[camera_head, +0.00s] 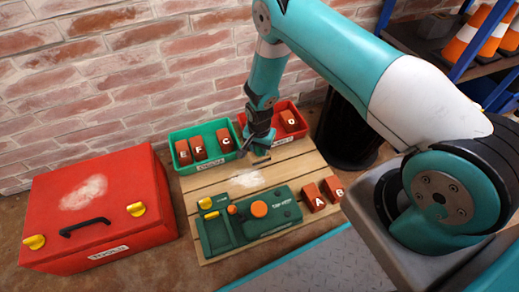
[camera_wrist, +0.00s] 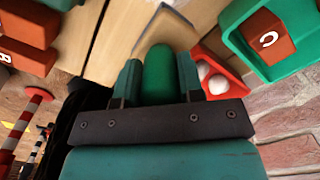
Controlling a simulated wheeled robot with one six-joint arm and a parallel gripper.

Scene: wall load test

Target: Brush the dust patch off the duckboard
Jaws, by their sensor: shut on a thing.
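The wooden slatted duckboard (camera_head: 196,205) lies on the floor below the brick wall. A pale dust patch (camera_head: 250,180) lies on its slats, left of and in front of my gripper (camera_head: 254,150). In the wrist view my gripper (camera_wrist: 158,78) is shut on a green rounded handle (camera_wrist: 159,70), which looks like a brush's. In the head view my gripper is over the back of the duckboard, near the trays, and the held thing is mostly hidden.
A green tray (camera_head: 186,168) with blocks E, F, C and a red tray (camera_head: 273,143) with block D stand behind. A green device (camera_head: 222,236) and blocks A (camera_head: 315,197) and B (camera_head: 333,188) are in front. A red toolbox (camera_head: 130,185), dusty on top, stands left.

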